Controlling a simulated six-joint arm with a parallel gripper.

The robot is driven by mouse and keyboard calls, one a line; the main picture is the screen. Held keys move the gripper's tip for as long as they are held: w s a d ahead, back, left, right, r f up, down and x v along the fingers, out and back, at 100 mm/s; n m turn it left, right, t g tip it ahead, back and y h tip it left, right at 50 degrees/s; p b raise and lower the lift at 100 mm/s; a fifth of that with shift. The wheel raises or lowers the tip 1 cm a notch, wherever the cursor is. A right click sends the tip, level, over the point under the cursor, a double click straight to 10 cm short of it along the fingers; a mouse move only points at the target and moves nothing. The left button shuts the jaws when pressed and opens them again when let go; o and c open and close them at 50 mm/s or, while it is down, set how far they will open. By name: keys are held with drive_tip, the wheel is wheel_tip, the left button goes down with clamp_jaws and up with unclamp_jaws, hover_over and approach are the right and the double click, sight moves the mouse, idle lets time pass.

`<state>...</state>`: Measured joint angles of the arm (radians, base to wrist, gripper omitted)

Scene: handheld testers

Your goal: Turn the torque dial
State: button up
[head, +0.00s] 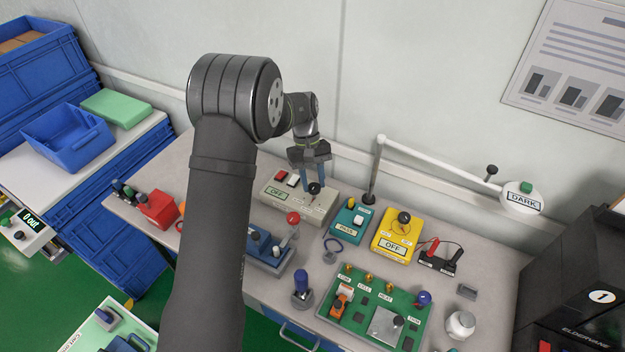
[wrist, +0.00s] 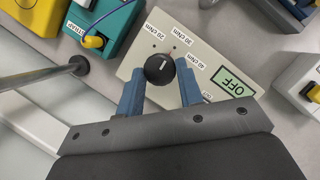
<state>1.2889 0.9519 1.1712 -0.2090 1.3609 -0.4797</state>
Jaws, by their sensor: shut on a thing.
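The torque dial (wrist: 159,69) is a round black knob with a white pointer mark, on a beige tester box (head: 310,213). In the wrist view it sits between the two blue fingers of my gripper (wrist: 160,84), which is shut on it from both sides. Torque marks in cNm are printed around the dial, and the small green display (wrist: 233,86) on the box reads OFF. In the head view my gripper (head: 312,182) reaches down over the box, with the dial (head: 315,188) at its fingertips.
A teal tester (head: 345,222) and a yellow tester (head: 396,243) reading OFF stand to the right. A lamp post (head: 376,170) rises close to my gripper. A red-knobbed lever (head: 293,217) and a blue device (head: 268,252) stand in front.

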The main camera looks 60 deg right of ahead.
drive_tip(key=shift+m, duration=0.3)
idle(0.4)
drive_tip(key=o, duration=1)
drive_tip(key=shift+c, duration=0.2)
drive_tip(key=v, duration=1.7)
drive_tip(key=shift+d+r, duration=0.2)
drive_tip(key=shift+d, duration=0.05)
drive_tip(key=shift+s, duration=0.1)
drive_tip(key=x, duration=1.7)
drive_tip(key=shift+a+f, duration=0.2)
